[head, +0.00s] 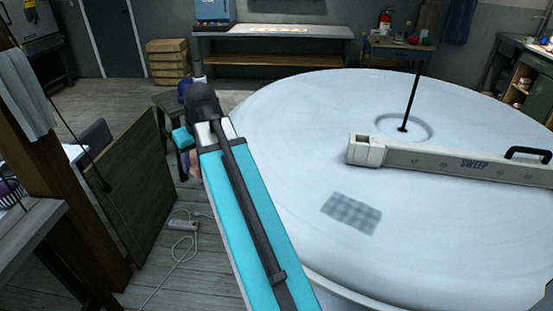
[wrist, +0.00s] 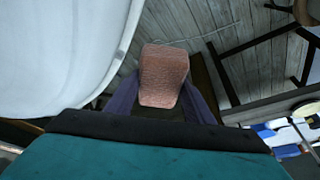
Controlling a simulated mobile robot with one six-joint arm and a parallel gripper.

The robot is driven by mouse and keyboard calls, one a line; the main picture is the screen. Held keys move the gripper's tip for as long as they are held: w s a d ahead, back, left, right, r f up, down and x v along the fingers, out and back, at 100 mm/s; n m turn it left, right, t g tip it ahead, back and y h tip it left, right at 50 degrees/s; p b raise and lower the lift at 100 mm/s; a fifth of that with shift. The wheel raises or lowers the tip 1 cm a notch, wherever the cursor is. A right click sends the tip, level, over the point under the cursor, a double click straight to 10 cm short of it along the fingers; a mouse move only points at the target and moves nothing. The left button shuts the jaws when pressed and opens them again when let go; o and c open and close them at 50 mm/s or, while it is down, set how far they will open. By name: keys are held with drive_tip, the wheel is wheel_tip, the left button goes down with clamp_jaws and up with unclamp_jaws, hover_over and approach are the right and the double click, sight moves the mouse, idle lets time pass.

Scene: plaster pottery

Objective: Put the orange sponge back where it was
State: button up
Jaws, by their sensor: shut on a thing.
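The orange sponge (wrist: 163,75) is a pinkish-orange, rough-textured block in the middle of the wrist view. My gripper (wrist: 162,92) is shut on it, with a blue-purple finger on each side. The sponge is held in the air over the plank floor, beside the large white round table. In the head view my arm reaches forward along the left side of that table (head: 270,150). My arm hides most of the gripper there, and I cannot clearly make out the sponge.
A pale beam marked SWEEP (head: 450,164) lies across the round table, near an upright black rod (head: 411,100). A grey checkered patch (head: 352,213) is on its surface. A brown board (head: 125,195) stands left of my arm. A white cable (head: 180,262) lies on the floor.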

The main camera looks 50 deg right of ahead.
drive_tip(key=s+d+b, duration=0.1)
drive_tip(key=s+d, duration=0.4)
drive_tip(key=s+d+f+b, duration=0.1)
drive_tip(key=s+d, duration=0.3)
drive_tip(key=d, duration=0.2)
drive_tip(key=s+d+f+b, duration=0.1)
drive_tip(key=s+d, duration=0.4)
drive_tip(key=shift+s+d+f+b, duration=0.25)
drive_tip(key=shift+s+d+b, duration=0.1)
drive_tip(key=shift+m, duration=0.3)
drive_tip(key=p, duration=0.2)
approach(275, 153)
drive_tip(key=shift+w+a+f, duration=0.25)
drive_tip(key=shift+w+f, duration=0.05)
drive_tip(key=shift+f, duration=0.15)
drive_tip(key=shift+w+a+f, duration=0.25)
drive_tip(key=shift+w+f, duration=0.05)
drive_tip(key=shift+f, duration=0.15)
drive_tip(key=shift+w+d, duration=0.3)
drive_tip(key=shift+d, duration=0.1)
drive_tip(key=shift+w+d+f+p, duration=0.1)
drive_tip(key=shift+d+f+p, duration=0.05)
drive_tip(key=shift+p, duration=0.2)
drive_tip(key=shift+f+p, duration=0.4)
drive_tip(key=shift+f, duration=1.25)
drive_tip(key=shift+f, duration=0.15)
